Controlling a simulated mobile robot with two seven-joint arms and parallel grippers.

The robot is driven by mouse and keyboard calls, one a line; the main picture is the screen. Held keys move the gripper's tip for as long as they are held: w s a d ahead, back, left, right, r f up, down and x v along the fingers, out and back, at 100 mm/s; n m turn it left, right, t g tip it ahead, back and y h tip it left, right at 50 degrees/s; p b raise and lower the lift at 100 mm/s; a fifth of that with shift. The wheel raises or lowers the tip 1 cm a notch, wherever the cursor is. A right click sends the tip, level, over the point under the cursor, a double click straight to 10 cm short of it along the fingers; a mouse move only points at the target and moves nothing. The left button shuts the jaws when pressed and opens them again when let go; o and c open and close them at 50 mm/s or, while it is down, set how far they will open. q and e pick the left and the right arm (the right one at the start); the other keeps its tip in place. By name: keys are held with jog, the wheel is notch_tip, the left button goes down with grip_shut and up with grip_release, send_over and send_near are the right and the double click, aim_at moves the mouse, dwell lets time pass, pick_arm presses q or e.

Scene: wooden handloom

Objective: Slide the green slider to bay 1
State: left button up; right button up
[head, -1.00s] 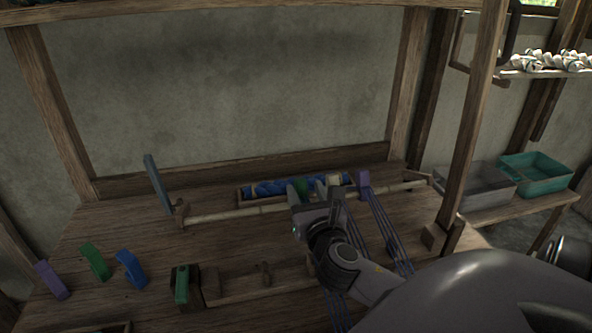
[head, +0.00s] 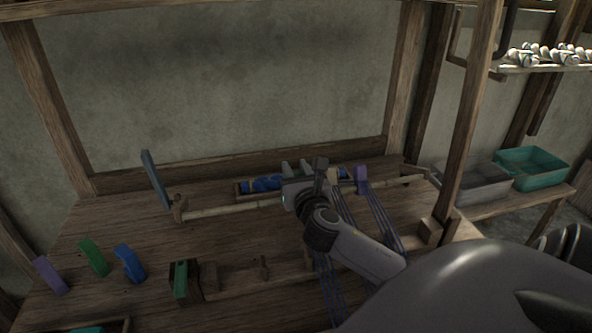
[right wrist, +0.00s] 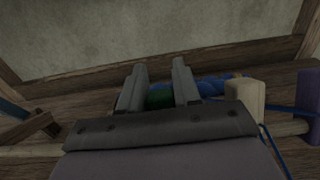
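The green slider shows in the right wrist view (right wrist: 158,99) as a dark green patch between the two fingers of my right gripper (right wrist: 159,84). The fingers stand close together with the green filling the gap between them. In the head view my right gripper (head: 296,170) is over the long pale rail (head: 235,208), and it hides the green slider there. A purple slider (head: 361,180) stands on the rail to the right of the gripper. Bay 1 cannot be made out. My left gripper is not in view.
A tray of blue yarn (head: 262,184) lies behind the rail. A slanted blue-grey post (head: 155,180) stands at the rail's left end. Blue cords (head: 385,225) run toward the front. Purple, green and blue pieces (head: 130,263) stand at the front left.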

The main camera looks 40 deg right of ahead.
grip_shut()
jog(key=w+a+p, duration=0.2)
jog(key=w+a, duration=0.5)
jog(key=a, duration=0.6)
jog(key=shift+w+a, duration=0.2)
jog(key=shift+a, duration=0.05)
jog(key=o, duration=0.5)
grip_release()
jog(key=shift+o, duration=0.2)
jog(key=shift+s, duration=0.1)
jog(key=v, duration=0.7)
